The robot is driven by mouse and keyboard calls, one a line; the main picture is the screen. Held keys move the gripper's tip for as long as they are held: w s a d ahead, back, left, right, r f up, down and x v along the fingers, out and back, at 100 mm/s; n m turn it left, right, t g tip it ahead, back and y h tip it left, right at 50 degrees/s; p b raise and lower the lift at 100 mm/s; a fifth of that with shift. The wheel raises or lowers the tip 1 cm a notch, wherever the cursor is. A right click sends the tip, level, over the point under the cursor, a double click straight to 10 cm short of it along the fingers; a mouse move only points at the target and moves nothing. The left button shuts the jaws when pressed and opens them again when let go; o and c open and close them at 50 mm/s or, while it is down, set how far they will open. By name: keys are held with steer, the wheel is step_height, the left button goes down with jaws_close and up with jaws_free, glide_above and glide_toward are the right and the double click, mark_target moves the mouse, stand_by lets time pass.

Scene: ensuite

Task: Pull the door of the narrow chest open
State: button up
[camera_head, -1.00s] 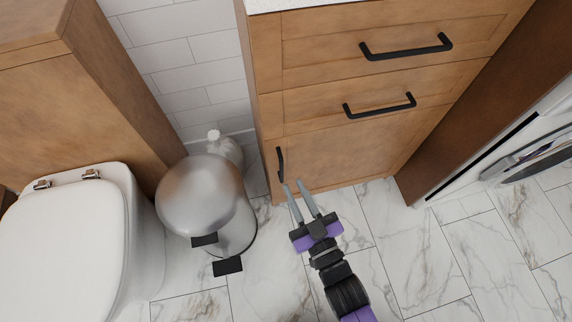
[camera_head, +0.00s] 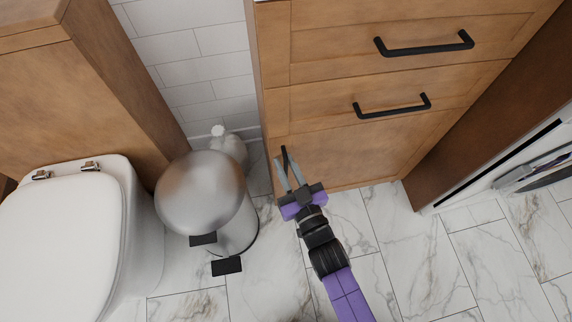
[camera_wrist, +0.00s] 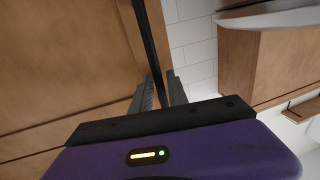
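The narrow chest (camera_head: 350,150) is a wooden cabinet with two drawers above a door that is shut. The door's black vertical handle (camera_head: 284,160) is at its left edge, and the handle also shows as a dark bar in the wrist view (camera_wrist: 147,45). My gripper (camera_head: 287,168) is at the handle, with its two grey fingers apart. In the wrist view my gripper (camera_wrist: 162,92) has one finger on each side of the bar, and a gap shows on the right side. The fingers hide the handle's lower part.
A metal pedal bin (camera_head: 205,200) stands left of my gripper, near the toilet (camera_head: 70,235). A white bottle-like object (camera_head: 229,146) stands behind the bin. A washing machine (camera_head: 530,175) is at the right. The marble floor (camera_head: 400,260) in front is clear.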

jaws_close()
stand_by(1.4)
